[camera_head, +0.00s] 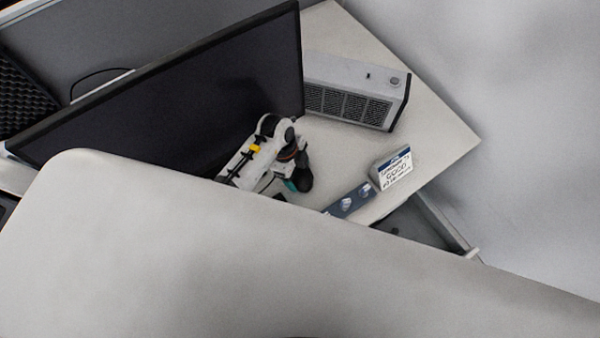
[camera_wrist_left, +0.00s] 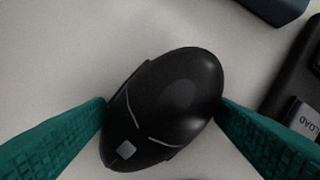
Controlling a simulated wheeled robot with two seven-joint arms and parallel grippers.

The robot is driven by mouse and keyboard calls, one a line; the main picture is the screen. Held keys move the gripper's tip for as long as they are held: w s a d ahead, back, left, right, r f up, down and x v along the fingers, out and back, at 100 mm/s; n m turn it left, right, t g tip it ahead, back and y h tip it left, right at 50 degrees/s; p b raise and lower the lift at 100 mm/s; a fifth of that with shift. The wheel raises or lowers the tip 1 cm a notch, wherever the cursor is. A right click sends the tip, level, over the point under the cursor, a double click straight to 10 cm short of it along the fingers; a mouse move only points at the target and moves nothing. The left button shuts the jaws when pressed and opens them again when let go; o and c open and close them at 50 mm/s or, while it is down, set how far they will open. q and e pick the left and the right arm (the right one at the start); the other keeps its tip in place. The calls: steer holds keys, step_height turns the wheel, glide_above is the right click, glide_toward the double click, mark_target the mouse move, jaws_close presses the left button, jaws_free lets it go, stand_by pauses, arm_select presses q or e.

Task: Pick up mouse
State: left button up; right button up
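The mouse (camera_wrist_left: 170,105) is black and glossy with thin pale lines and a small grey patch. In the left wrist view it lies between the two teal fingers of my left gripper (camera_wrist_left: 162,102), whose tips touch it on both sides. In the camera_head view my left gripper (camera_head: 298,180) is low over the desk in front of the monitor, with a dark shape at its fingers that looks like the mouse. Whether the mouse is clear of the desk I cannot tell. My right gripper is not in view.
A large black monitor (camera_head: 170,95) stands behind the gripper. A grey grilled box (camera_head: 352,92), a small labelled block (camera_head: 393,169) and a blue-grey device (camera_head: 351,201) are to the right. A large pale surface (camera_head: 200,260) hides the front of the desk (camera_head: 440,140).

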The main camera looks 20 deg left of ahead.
arm_select(q)
steer(key=c, duration=0.6)
steer(key=shift+c, duration=0.2)
